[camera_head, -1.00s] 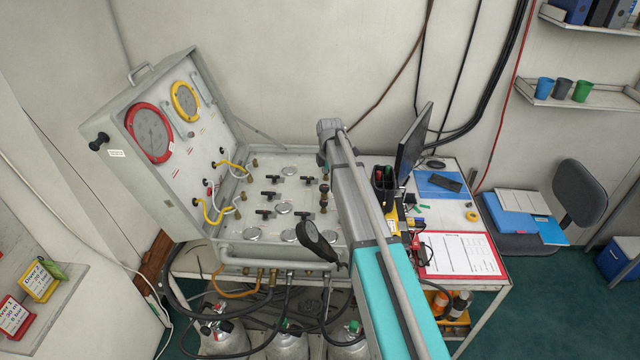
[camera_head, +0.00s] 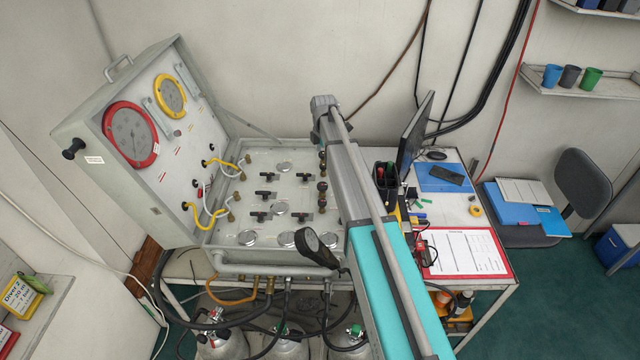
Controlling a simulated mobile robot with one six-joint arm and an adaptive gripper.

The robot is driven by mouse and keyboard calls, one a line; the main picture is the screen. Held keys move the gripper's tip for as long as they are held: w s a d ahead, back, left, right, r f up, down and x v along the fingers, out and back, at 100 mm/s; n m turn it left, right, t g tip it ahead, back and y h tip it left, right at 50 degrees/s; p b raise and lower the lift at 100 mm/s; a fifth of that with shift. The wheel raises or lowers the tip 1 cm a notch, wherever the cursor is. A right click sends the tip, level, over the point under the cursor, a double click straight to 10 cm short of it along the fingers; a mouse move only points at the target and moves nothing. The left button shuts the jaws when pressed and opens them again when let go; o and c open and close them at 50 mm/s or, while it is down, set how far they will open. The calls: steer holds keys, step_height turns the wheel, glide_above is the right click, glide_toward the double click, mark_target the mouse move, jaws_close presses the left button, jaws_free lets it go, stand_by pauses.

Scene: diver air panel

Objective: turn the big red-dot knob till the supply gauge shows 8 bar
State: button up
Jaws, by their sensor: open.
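The air panel is an open grey case (camera_head: 215,237) on a bench. Its upright lid carries a large red-rimmed gauge (camera_head: 131,134) and a smaller yellow-rimmed gauge (camera_head: 170,96). A black gauge (camera_head: 317,246) stands tilted at the front edge of the flat face. I cannot tell which is the supply gauge, and no dial is readable. Several black T-handles (camera_head: 266,176) and dark brown knobs (camera_head: 322,187) sit on the flat face. I cannot make out a red dot on any knob. My arm crosses the panel's right side and hides part of it.
Yellow hoses (camera_head: 211,210) loop between lid and flat face. A monitor (camera_head: 414,135), a black pen holder (camera_head: 386,178) and a red-edged clipboard (camera_head: 464,252) stand or lie to the right. Gas cylinders (camera_head: 222,343) stand below. Open space lies above the panel's left half.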

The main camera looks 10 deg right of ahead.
mark_target(322, 185)
steer(key=shift+a+f, duration=0.15)
step_height(322, 185, down, 14)
steer(key=b, duration=1.4)
steer(key=shift+r, duration=0.25)
steer(key=shift+c, duration=0.2)
steer(key=c, duration=1.1)
